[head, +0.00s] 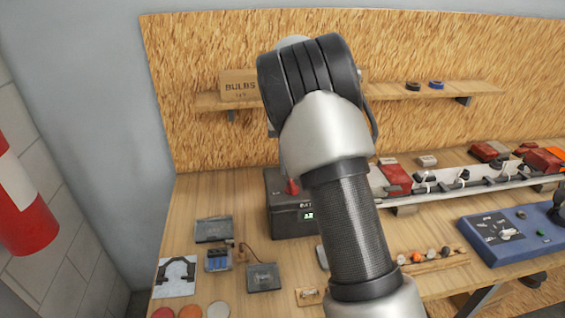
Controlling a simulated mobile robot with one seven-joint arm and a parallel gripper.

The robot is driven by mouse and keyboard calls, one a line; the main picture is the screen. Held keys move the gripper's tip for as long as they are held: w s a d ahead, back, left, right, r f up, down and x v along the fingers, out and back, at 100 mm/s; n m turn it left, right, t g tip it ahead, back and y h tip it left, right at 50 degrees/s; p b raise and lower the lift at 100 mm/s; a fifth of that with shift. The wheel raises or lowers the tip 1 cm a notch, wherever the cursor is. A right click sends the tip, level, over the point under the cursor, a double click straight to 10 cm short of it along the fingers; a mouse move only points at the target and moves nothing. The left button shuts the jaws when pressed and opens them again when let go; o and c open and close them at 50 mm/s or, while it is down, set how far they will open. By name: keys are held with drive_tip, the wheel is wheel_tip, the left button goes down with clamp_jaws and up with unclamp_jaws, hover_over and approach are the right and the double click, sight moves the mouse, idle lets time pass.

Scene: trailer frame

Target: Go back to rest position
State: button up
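My arm rises from the bottom of the head view and reaches over the wooden workbench (188,240), bending at a dark joint near the shelf. My gripper is not visible; it is hidden behind the arm or out of frame. A black battery box (285,222) with a small lit display and a red terminal stands on the bench just left of the arm and is partly covered by it. I cannot tell whether the gripper touches anything.
A shelf (480,88) on the chipboard wall holds a bulbs box (238,86) and tape rolls (436,85). A long rail with red lamps (395,180) and a blue panel (515,235) lie right. Small parts (217,258) lie front left. A red-and-white cylinder (22,205) is far left.

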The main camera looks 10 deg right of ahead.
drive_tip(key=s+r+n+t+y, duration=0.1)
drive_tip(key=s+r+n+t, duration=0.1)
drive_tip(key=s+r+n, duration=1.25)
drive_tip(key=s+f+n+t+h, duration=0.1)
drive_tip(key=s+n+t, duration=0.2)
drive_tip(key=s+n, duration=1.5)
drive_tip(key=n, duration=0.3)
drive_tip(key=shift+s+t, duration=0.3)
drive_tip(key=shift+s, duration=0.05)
